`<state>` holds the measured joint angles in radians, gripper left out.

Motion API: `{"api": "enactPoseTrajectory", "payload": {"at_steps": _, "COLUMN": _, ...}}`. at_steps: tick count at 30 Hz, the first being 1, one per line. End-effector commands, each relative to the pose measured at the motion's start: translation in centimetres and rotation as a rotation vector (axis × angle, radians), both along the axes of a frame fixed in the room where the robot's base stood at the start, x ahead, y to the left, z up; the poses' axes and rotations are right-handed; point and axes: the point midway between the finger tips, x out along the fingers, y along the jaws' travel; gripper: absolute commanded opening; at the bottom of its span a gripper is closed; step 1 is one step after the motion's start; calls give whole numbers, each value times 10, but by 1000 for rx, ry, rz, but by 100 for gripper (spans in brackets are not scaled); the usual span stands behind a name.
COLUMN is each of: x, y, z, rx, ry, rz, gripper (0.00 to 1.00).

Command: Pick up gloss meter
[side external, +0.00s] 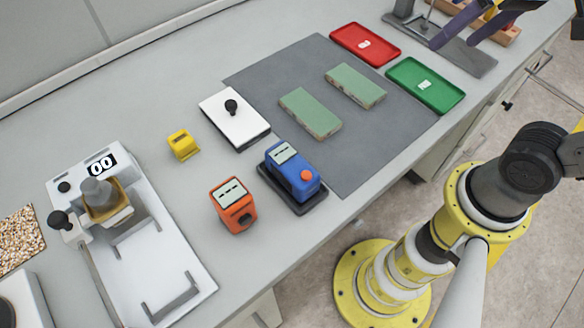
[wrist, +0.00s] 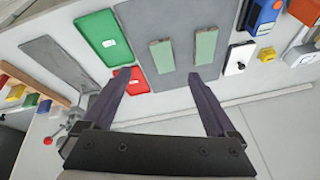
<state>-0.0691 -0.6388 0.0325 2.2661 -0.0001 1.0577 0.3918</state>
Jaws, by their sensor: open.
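Two meter-like devices stand on the bench, and no readable label tells which is the gloss meter. One is a blue box (side external: 294,172) with a small display and an orange-red button, seated on a dark base. It also shows at the upper right of the wrist view (wrist: 262,16). The other is an orange box (side external: 233,205) with a display and dark knob; it is cut off at the wrist view's top right corner (wrist: 306,10). My gripper (side external: 452,45) is open and empty, its purple fingers at the far right end of the bench, well away from both.
A grey mat (side external: 335,160) carries two green panels (side external: 310,113) (side external: 355,86). Red (side external: 364,44) and green (side external: 426,85) trays lie beyond. A white plate with a black knob (side external: 235,118), a yellow block (side external: 183,145) and a white coater (side external: 180,262) stand nearby.

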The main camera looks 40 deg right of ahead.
Motion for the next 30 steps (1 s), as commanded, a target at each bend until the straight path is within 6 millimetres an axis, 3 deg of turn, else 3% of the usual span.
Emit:
{"api": "enactPoseTrajectory", "payload": {"at_steps": 5, "x": 44, "y": 45, "z": 23, "rx": 57, "ry": 116, "rz": -16, "gripper": 92}}
{"api": "enactPoseTrajectory", "payload": {"at_steps": 9, "x": 75, "y": 103, "z": 26, "rx": 59, "ry": 219, "rz": 15, "gripper": 92}}
{"api": "enactPoseTrajectory", "payload": {"at_steps": 13, "x": 90, "y": 169, "z": 14, "rx": 22, "ry": 306, "rz": 89, "gripper": 92}}
{"api": "enactPoseTrajectory", "payload": {"at_steps": 18, "x": 84, "y": 242, "z": -16, "rx": -52, "ry": 380, "rz": 235, "gripper": 92}}
{"api": "enactPoseTrajectory", "payload": {"at_steps": 23, "x": 68, "y": 267, "z": -35, "rx": -96, "ry": 417, "rz": 307, "gripper": 92}}
{"api": "enactPoseTrajectory", "payload": {"at_steps": 30, "x": 64, "y": 268, "z": -62, "rx": -101, "ry": 419, "rz": 318, "gripper": 92}}
